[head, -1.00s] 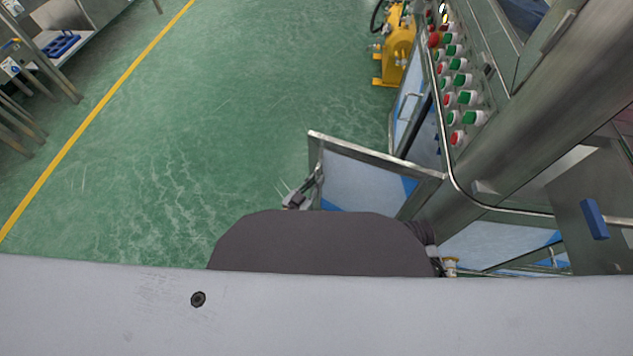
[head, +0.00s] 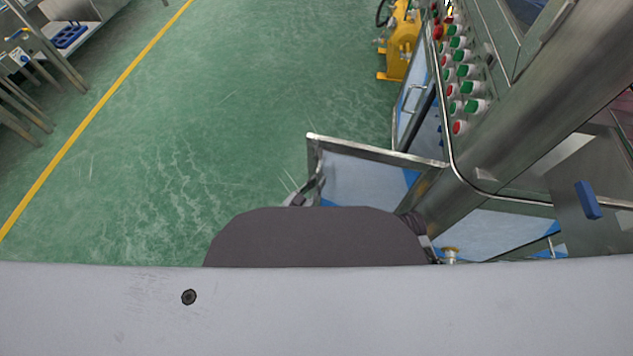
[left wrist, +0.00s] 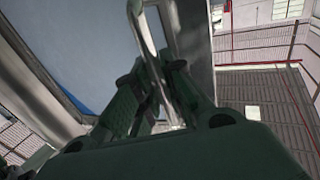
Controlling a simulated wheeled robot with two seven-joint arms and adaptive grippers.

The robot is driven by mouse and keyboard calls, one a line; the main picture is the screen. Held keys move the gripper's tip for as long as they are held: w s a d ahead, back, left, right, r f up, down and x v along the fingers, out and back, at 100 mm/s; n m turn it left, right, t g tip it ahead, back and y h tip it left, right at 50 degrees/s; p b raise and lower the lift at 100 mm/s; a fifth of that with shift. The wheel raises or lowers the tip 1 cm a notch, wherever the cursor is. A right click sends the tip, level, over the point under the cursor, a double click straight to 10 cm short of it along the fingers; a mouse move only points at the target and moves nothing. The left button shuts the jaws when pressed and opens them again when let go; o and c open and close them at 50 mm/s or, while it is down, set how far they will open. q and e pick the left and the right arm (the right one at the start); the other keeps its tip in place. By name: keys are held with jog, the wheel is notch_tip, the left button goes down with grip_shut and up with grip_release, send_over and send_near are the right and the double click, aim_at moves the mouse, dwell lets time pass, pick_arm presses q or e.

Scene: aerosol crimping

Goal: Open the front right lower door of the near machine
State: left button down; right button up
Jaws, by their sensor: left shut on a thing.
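The door (head: 360,179), a metal frame around a pale panel with blue at its lower corner, stands swung out from the near machine (head: 480,180) over the green floor. Its free edge points left in the head view. My left gripper (head: 312,190) is at the free edge, mostly hidden behind my dark body part. In the left wrist view, the two fingers of my left gripper (left wrist: 155,80) close around the metal door handle (left wrist: 150,30), beside the door panel (left wrist: 85,45). My right gripper is not in view.
Red and green buttons (head: 460,85) line the machine's panel. A blue-handled part (head: 588,200) is at the right. A yellow machine (head: 402,45) stands at the back. Green floor left of the door is clear up to the yellow line (head: 95,110). A bench stands far left.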

pick_arm(q)
jog(key=c, duration=1.5)
grip_release()
jog(key=shift+s+d, duration=0.1)
jog(key=shift+d, duration=0.15)
jog(key=shift+a, duration=0.1)
jog(key=shift+a, duration=0.1)
jog(key=shift+v, duration=5.9)
